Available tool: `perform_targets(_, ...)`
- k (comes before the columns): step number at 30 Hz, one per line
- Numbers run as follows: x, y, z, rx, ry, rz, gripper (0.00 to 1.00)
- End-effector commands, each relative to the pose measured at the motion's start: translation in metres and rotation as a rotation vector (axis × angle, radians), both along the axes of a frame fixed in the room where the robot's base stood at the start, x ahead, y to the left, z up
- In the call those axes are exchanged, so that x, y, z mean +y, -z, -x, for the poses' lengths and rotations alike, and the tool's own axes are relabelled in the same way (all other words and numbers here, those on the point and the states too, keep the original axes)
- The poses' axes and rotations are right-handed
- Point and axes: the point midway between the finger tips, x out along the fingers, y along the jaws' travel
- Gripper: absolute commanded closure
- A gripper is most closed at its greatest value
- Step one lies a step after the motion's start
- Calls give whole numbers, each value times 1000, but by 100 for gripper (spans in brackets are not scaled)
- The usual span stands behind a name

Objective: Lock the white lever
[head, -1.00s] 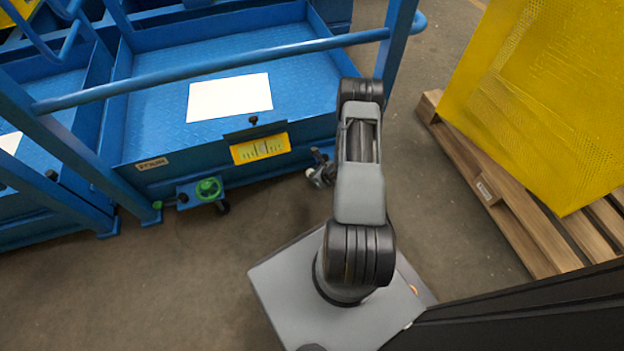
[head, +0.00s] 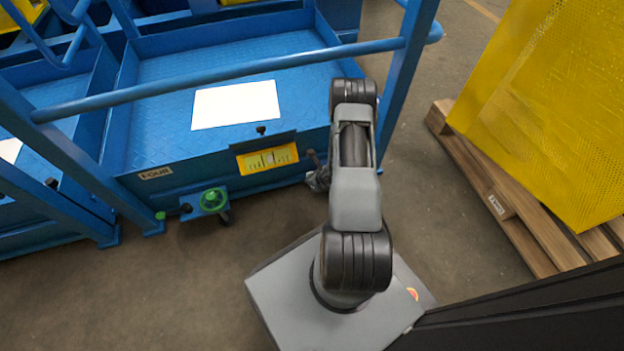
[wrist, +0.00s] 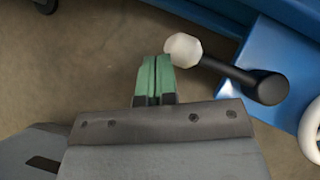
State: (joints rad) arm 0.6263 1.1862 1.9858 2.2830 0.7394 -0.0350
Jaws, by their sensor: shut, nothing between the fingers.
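The white lever shows in the wrist view as a white ball knob (wrist: 183,49) on a black rod (wrist: 232,76). The rod runs right to a black pivot on a blue bracket (wrist: 275,62). My gripper (wrist: 157,62) has green fingertips pressed together with nothing between them. In the picture its tips are just left of the white knob; whether they touch it I cannot tell. I cannot make out the white knob there.
A white wheel (wrist: 313,130) is partly visible at the wrist view's right edge. The blue cart (head: 235,170) has a green handwheel (head: 213,200) at its lower left front. A wooden pallet (head: 500,200) with a yellow mesh container (head: 550,110) stands right. Floor between is clear.

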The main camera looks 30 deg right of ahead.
Motion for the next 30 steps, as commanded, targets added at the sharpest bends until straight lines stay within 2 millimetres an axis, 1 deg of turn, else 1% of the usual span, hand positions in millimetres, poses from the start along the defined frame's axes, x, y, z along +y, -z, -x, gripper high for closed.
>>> perform_targets(17, 3, 0, 1, 0, -4, 0, 100)
perform_targets(20, 6, -2, 6, 2, -3, -2, 100)
perform_targets(26, 23, -11, 27, 2, -8, -2, 100)
perform_targets(27, 25, -23, 31, 1, -8, -2, 100)
perform_targets(30, 30, -39, 44, 0, -3, -2, 100)
